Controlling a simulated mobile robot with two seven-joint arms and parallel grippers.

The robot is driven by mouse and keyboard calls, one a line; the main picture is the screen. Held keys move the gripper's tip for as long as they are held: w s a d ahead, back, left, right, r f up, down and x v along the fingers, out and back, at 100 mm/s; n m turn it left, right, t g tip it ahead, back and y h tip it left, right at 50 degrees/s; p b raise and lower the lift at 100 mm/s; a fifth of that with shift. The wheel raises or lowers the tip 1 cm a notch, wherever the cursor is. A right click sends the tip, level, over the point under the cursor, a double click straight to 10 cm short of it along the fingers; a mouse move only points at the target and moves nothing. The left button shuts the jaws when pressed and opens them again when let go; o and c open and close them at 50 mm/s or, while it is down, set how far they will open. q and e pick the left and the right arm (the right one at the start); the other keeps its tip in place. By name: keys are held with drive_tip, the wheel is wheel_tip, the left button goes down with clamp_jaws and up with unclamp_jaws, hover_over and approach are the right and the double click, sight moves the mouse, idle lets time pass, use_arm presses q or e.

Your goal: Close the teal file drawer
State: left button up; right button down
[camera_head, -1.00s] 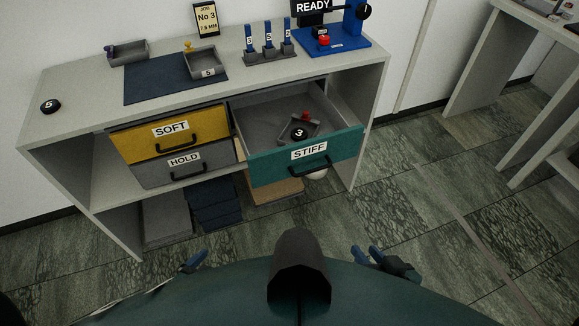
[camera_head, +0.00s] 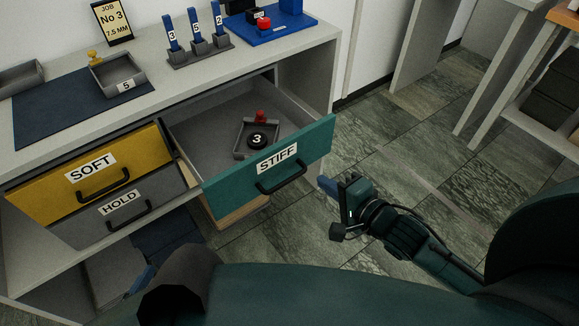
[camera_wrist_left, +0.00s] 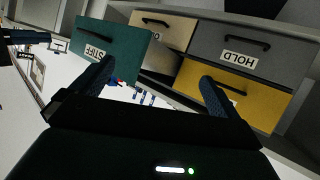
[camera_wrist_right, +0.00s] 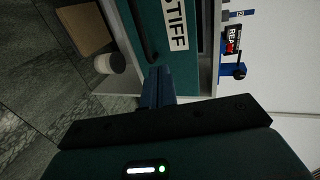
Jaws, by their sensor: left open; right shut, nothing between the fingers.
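The teal file drawer (camera_head: 228,198), labelled STIFF, is pulled out of the bench, with its black handle (camera_head: 282,178) on the front.
The yellow SOFT drawer (camera_head: 60,195) and grey HOLD drawer (camera_head: 85,232) are shut left of the teal one. The bench top (camera_head: 170,85) carries a tray marked 5, a rack of blue pieces and a blue device. Floor (camera_head: 390,150) right of the drawer is clear.

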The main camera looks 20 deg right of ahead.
sight(291, 161)
drive_tip(key=b+x, duration=0.1)
drive_tip(key=x, duration=0.7)
drive_tip(key=shift+w+a+f, duration=0.15)
drive_tip(key=shift+w+f, duration=0.1)
drive_tip(key=shift+w, duration=0.05)
use_arm(q)
drive_tip(key=shift+s+a+r, duration=0.1)
drive_tip(key=shift+s+a, duration=0.15)
drive_tip(key=shift+a, duration=0.1)
use_arm(e)
drive_tip(key=shift+w+a+f, duration=0.15)
drive_tip(key=shift+w+a, duration=0.05)
drive_tip(key=shift+w, duration=0.3)
